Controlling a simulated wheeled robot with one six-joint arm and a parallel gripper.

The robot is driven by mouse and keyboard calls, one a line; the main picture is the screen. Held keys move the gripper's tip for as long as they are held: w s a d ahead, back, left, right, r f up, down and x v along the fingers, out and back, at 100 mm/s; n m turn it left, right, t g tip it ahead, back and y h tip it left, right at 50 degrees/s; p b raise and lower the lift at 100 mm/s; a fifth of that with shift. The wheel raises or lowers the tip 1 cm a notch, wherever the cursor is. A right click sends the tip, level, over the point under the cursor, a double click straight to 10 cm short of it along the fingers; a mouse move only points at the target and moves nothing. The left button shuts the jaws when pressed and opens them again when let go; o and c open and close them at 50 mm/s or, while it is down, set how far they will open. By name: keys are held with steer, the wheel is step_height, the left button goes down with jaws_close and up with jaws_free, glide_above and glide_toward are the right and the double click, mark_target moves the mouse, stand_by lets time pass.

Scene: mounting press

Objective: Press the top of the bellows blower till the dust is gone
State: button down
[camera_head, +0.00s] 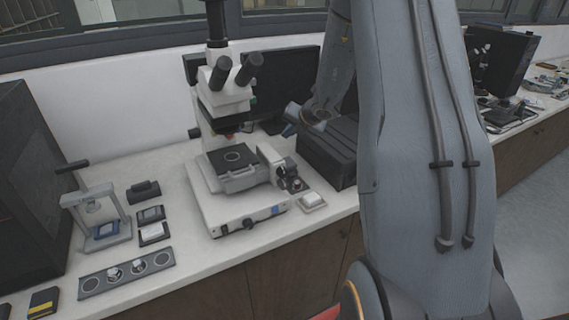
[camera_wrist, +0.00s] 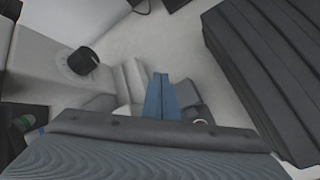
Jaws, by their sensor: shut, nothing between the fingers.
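My gripper (camera_head: 289,130) hangs to the right of the white microscope (camera_head: 222,92), above the bench. Its blue fingers (camera_wrist: 160,98) are together in the wrist view, with nothing seen between them. A small dark piece with rounded parts (camera_head: 291,180) sits at the right side of the microscope stage, below my gripper; it may be the bellows blower, but I cannot tell for sure. Grey parts (camera_wrist: 187,94) show behind the fingertips in the wrist view, partly hidden by them. I see no clear contact. Dust is too small to make out on the stage plate (camera_head: 232,157).
A ribbed black box (camera_head: 330,150) stands close on the right, also in the wrist view (camera_wrist: 265,70). A microscope knob (camera_wrist: 82,61) is at left there. A small white dish (camera_head: 312,201) lies near the bench edge. A small press (camera_head: 97,215) stands at left.

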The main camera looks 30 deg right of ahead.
mark_target(288, 164)
steer(key=shift+f+b, duration=4.05)
steer(key=shift+f, duration=0.3)
steer(key=shift+f, duration=0.15)
steer(key=shift+f+b, duration=0.3)
steer(key=shift+b, duration=0.15)
steer(key=shift+f+b, duration=0.8)
steer(key=shift+r+p, duration=1.1)
steer(key=shift+r, duration=0.15)
steer(key=shift+r+p, duration=2.3)
steer(key=shift+r, duration=0.2)
